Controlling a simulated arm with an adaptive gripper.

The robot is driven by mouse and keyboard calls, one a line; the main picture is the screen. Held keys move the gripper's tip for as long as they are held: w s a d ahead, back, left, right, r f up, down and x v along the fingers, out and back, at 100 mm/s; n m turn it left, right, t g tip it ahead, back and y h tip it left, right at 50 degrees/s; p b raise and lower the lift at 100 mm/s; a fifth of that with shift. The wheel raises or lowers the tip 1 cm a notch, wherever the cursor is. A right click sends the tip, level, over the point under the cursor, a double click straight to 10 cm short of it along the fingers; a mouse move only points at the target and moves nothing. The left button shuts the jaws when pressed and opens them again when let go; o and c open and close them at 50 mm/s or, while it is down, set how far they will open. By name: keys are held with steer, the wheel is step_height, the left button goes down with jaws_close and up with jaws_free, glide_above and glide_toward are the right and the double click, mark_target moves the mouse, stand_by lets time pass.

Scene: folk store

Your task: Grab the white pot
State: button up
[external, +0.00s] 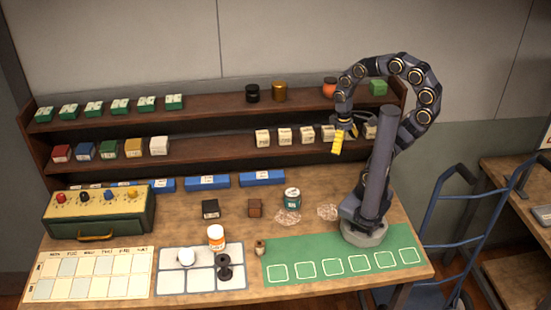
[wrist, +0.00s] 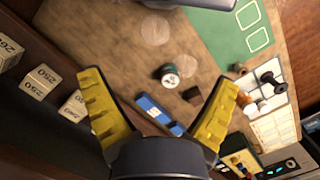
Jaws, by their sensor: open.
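A small white rounded object (external: 186,257), the likeliest white pot, stands on the pale grid mat (external: 172,281) at the front of the table. Beside it are an orange-and-white bottle (external: 216,238) and a black spool-like piece (external: 223,268). My gripper (external: 338,142) is open and empty, high in front of the shelves at the right, far from the mat. Its yellow fingers (wrist: 162,82) are spread wide in the wrist view. There the mat group sits small at the right, with the black piece (wrist: 268,79) showing; the white object is hard to separate.
Shelves (external: 215,104) with boxes line the back.

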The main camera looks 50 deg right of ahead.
steer(key=w+a+m, duration=0.4)
steer(key=w+a, duration=0.2)
steer(key=w, duration=0.5)
steer(key=m+t+y, duration=0.2)
steer(key=m+y, duration=0.3)
steer(key=m, duration=0.9)
glide_toward(187, 253)
steer(key=x, duration=0.4)
steer(key=shift+s+a+f+h, duration=0.1)
steer(key=shift+a+f+h, duration=0.1)
steer(key=shift+f, duration=0.3)
steer(key=shift+s+a+f+h, duration=0.1)
steer(key=shift+a+f, duration=0.1)
steer(key=shift+f, duration=0.25)
steer(key=shift+w+x, duration=0.15)
steer(key=shift+x, duration=1.2)
steer(key=shift+w+x, duration=0.1)
steer(key=shift+x, duration=1.25)
steer(key=shift+a+r, duration=0.1)
steer(key=shift+r, duration=0.05)
steer(key=c, duration=1.2)
